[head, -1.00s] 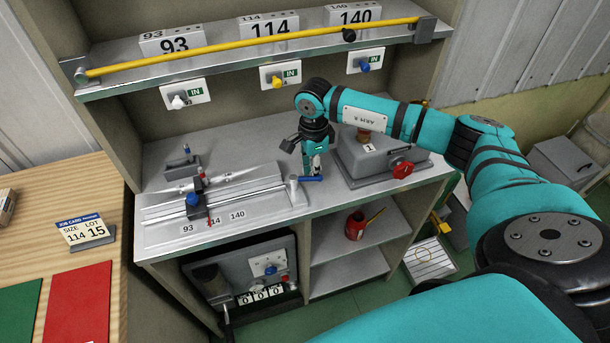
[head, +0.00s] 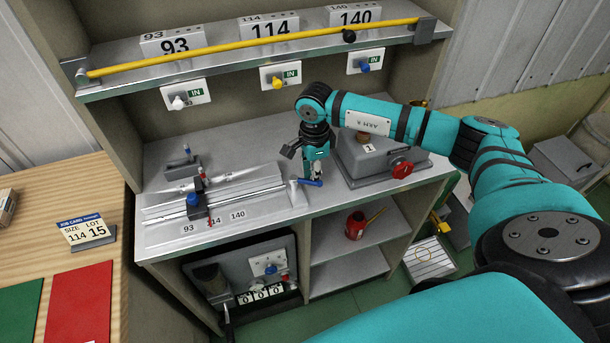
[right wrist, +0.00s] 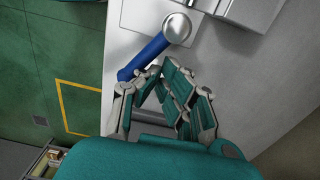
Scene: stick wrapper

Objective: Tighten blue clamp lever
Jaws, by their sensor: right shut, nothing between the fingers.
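The blue clamp lever (head: 312,183) sticks out to the right from its metal post at the right end of the slide rail (head: 245,195). In the right wrist view the lever (right wrist: 147,57) runs from a round silver pivot cap (right wrist: 177,27) down to the left. My right gripper (head: 313,180) points down at the lever, its fingers closed with nothing between them. In the wrist view the fingertips (right wrist: 160,74) are right beside the lever's outer part; whether they touch it is unclear. My left gripper is out of view.
A grey box with a red knob (head: 402,170) stands right of the gripper. A slider with a blue knob (head: 193,199) sits on the rail near the 93, 114 and 140 labels. The job card (head: 86,231) reads size 114, lot 15. A shelf with a yellow bar (head: 250,48) hangs above.

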